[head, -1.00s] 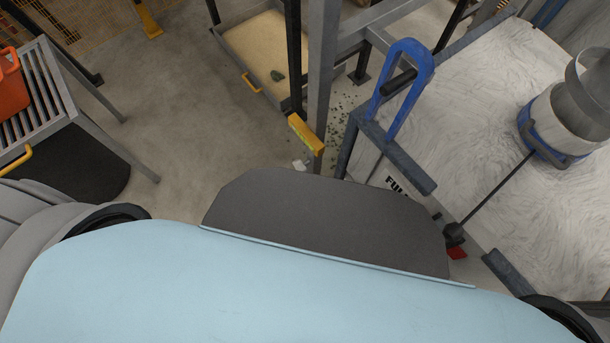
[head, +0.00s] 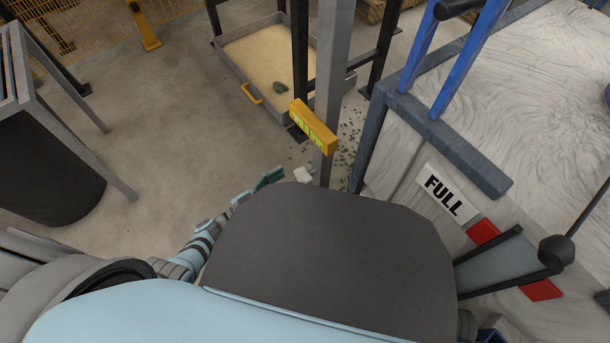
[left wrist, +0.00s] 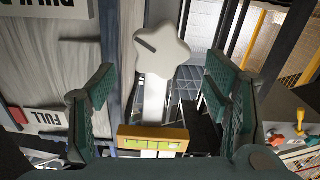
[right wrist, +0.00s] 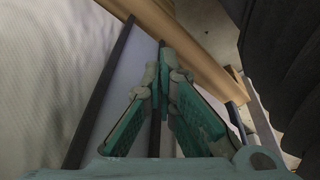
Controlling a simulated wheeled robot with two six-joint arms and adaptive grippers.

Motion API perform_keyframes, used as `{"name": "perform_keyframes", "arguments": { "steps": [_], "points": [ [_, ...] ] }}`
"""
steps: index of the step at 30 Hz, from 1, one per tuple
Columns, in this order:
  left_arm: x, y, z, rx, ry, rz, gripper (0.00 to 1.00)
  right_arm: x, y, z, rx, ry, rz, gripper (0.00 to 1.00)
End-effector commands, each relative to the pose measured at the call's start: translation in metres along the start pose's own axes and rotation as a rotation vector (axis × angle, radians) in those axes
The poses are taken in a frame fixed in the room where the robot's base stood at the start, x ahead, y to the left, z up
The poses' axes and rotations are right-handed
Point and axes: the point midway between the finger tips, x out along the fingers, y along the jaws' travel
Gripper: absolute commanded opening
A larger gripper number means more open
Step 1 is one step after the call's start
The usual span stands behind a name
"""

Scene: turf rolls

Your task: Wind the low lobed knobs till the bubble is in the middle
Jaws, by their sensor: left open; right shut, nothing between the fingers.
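A white lobed knob (left wrist: 162,52) shows in the left wrist view, star-shaped, on a pale stem, between the spread fingers of my open left gripper (left wrist: 158,78) and apart from both. In the head view a small white piece (head: 303,174), probably this knob, sits just right of my left gripper (head: 268,178). A yellow level (head: 313,127) with a green vial is on the grey post above it; the level also shows in the left wrist view (left wrist: 153,140). The bubble is too small to place. My right gripper (right wrist: 165,68) is shut and empty in the right wrist view.
The grey post (head: 332,70) stands close to my left gripper. A sand tray (head: 265,60) lies behind. A slatted table (head: 65,75) stands left. Open floor lies between.

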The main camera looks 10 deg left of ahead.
Motion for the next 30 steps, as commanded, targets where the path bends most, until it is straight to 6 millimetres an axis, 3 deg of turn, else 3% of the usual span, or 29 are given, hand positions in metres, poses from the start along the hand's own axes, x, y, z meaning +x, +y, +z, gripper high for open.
{"name": "perform_keyframes", "arguments": {
  "steps": [3, 9, 18, 27, 30],
  "points": [
    [0.030, 0.000, 0.003, 0.001, 0.002, 0.000, 0.70, -0.013, -0.001, -0.003, -0.013, -0.006, 0.000, 0.00],
    [0.059, 0.000, 0.002, 0.000, 0.000, -0.001, 0.70, -0.036, -0.002, -0.005, -0.029, -0.018, 0.001, 0.00],
    [0.063, 0.000, 0.001, 0.001, -0.002, -0.001, 0.70, -0.042, -0.002, -0.004, -0.032, -0.022, 0.001, 0.00],
    [0.063, 0.000, 0.001, 0.001, -0.002, -0.002, 0.24, -0.042, -0.002, -0.004, -0.032, -0.023, 0.001, 0.00],
    [0.062, 0.000, 0.001, 0.002, -0.002, -0.002, 0.21, -0.042, -0.002, -0.004, -0.032, -0.023, 0.001, 0.00]
  ]
}}
